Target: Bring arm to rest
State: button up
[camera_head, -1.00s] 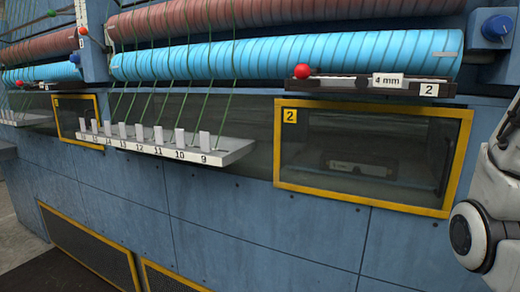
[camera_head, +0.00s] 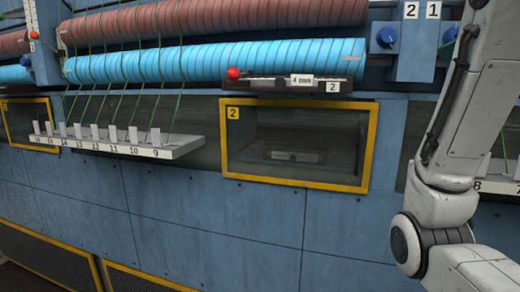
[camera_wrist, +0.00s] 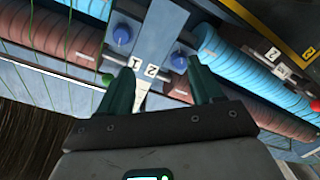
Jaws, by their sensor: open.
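My gripper (camera_wrist: 163,92) shows in the wrist view with its two dark green fingers apart and nothing between them. Beyond the fingers is the blue panel with labels 2 and 1 and two blue knobs, seen tilted. In the head view my arm, white and grey, fills the right side, bent at a dark joint low down; the gripper itself is outside that view.
A blue machine faces me with a blue roller (camera_head: 215,60) and a red-brown roller (camera_head: 215,17). Below are a yellow-framed window (camera_head: 298,187) and a jutting white shelf (camera_head: 185,150) with numbered pegs and green threads. A red ball knob (camera_head: 233,74) sits beside a dark bar (camera_head: 300,85). The blue knob (camera_head: 386,38) juts out.

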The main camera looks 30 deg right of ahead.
jog(key=w+f+y, duration=0.3)
jog(key=w+f, duration=0.4)
jog(key=f, duration=0.5)
jog(key=w+a+f+g+y, duration=0.1)
jog(key=w+a+f+y, duration=0.15)
jog(key=f, duration=0.75)
jog(key=w+a+f+n+g+y, duration=0.1)
jog(key=a+f, duration=0.3)
jog(key=f, duration=0.6)
jog(key=w+a+f+g+y, duration=0.15)
jog(key=a+f, duration=0.25)
jog(key=f, duration=0.6)
jog(key=s+a+f+g+y, duration=0.1)
jog(key=s+a+f, duration=0.15)
jog(key=f, duration=0.35)
jog(key=s+a+f+g+y, duration=0.1)
jog(key=a+f, duration=0.3)
jog(key=f, duration=0.3)
jog(key=s+a+f+g, duration=0.1)
jog(key=s+a+f, duration=0.2)
jog(key=s+f, duration=0.3)
jog(key=s+a+f+g+y, duration=0.1)
jog(key=s+a+f+g, duration=0.1)
jog(key=s+a+f, duration=0.2)
jog(key=s+a+f+g+y, duration=0.1)
jog(key=s+a+f+g, duration=0.1)
jog(key=s+f, duration=0.7)
jog(key=s+a, duration=0.1)
jog(key=s, duration=0.2)
jog(key=shift+a, duration=0.25)
